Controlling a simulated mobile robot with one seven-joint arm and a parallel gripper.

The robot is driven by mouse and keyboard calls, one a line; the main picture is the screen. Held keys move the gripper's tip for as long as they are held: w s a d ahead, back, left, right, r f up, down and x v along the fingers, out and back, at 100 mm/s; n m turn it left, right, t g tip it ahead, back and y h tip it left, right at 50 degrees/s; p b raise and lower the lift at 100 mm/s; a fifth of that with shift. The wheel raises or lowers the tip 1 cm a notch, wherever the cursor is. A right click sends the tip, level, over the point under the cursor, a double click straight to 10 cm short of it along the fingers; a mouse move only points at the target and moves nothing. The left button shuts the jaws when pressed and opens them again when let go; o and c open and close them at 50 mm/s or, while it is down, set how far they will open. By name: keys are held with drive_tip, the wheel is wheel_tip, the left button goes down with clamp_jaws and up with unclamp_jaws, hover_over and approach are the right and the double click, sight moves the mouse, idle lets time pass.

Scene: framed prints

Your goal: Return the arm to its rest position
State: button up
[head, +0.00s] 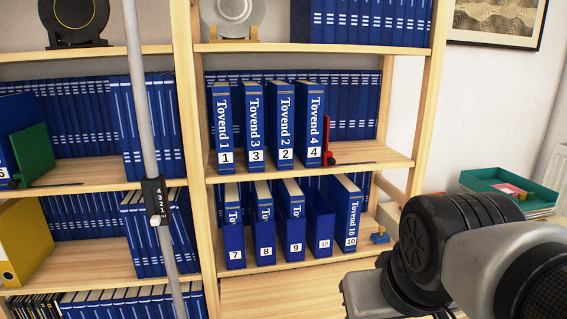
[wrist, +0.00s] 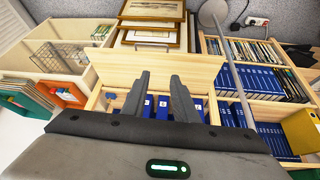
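My arm shows at the lower right in the head view, in front of the shelves; its fingertips are out of that picture. In the wrist view my gripper (wrist: 160,88) has its two dark fingers spread apart with nothing between them. Beyond the fingers are a light wooden board of the bookcase (wrist: 180,68) and, below it, blue book spines. No held object shows.
A wooden bookcase (head: 287,173) holds blue numbered volumes (head: 253,125) and a red bookend (head: 327,140). A grey pole (head: 142,90) stands in front. A teal tray (head: 510,190) is at the right.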

wheel_tip(320, 180, up, 17)
drive_tip(key=s+d+m+p, duration=0.1)
drive_tip(key=p, duration=1.5)
drive_tip(key=shift+s+p, duration=0.3)
drive_tip(key=shift+p, duration=0.05)
